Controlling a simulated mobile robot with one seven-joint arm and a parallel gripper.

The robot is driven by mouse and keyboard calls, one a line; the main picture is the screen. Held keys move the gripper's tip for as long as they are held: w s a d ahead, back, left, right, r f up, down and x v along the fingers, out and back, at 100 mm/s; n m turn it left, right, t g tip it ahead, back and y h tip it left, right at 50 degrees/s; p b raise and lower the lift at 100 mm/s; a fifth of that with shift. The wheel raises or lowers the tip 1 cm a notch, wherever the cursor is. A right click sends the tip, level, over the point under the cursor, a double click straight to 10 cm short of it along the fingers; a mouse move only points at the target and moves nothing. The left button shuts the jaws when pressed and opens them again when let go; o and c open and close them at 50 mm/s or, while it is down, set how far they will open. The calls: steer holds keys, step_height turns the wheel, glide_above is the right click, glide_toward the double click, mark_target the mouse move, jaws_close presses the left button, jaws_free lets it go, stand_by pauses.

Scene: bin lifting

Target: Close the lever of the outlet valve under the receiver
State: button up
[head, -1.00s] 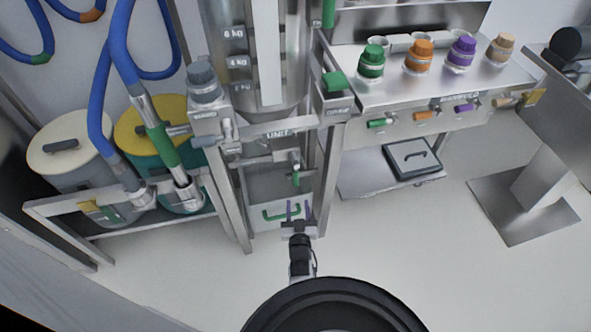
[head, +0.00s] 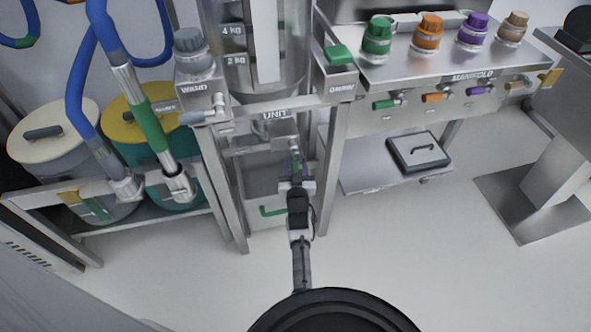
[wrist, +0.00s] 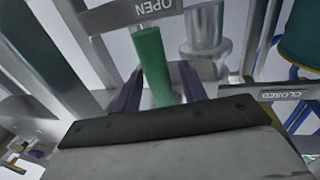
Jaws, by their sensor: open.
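The outlet valve (head: 283,130) sits under the clear receiver (head: 285,70) in the middle of the head view. Its green lever (wrist: 153,60) fills the upper middle of the wrist view, beside a plate marked OPEN (wrist: 150,8). A plate marked CLOSED (wrist: 293,95) is to the right there. My gripper (head: 292,167) reaches up to the valve. In the wrist view its purple fingers (wrist: 160,80) are open, one on each side of the green lever's lower visible part. I cannot tell whether either finger touches it. In the head view the gripper partly hides the lever.
Steel frame legs (head: 327,170) stand close on both sides of my arm. A bin with a green handle (head: 273,211) sits below the valve. The manifold (head: 470,78) with coloured levers is at right, lidded drums (head: 45,150) at left.

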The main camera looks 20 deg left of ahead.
jaws_close()
stand_by(0.3)
stand_by(0.3)
steer(key=shift+s+a+r+m+g+y+p, duration=0.3)
steer(key=shift+s+a+r+m+g+p, duration=0.55)
steer(key=shift+m, duration=1.8)
steer(key=shift+s+a+r+m+g+y+p, duration=0.35)
steer(key=shift+a+r+m+p, duration=0.9)
steer(key=shift+m, duration=1.35)
steer(key=shift+s+a+r+m+g+y+p, duration=0.25)
steer(key=shift+s+a+r+m+g+p, duration=0.75)
steer(key=shift+m, duration=1.65)
steer(key=shift+w+d+r+t+p, duration=0.25)
steer(key=shift+w+d+t+p, duration=0.1)
steer(key=shift+w+t+p, duration=0.05)
jaws_free()
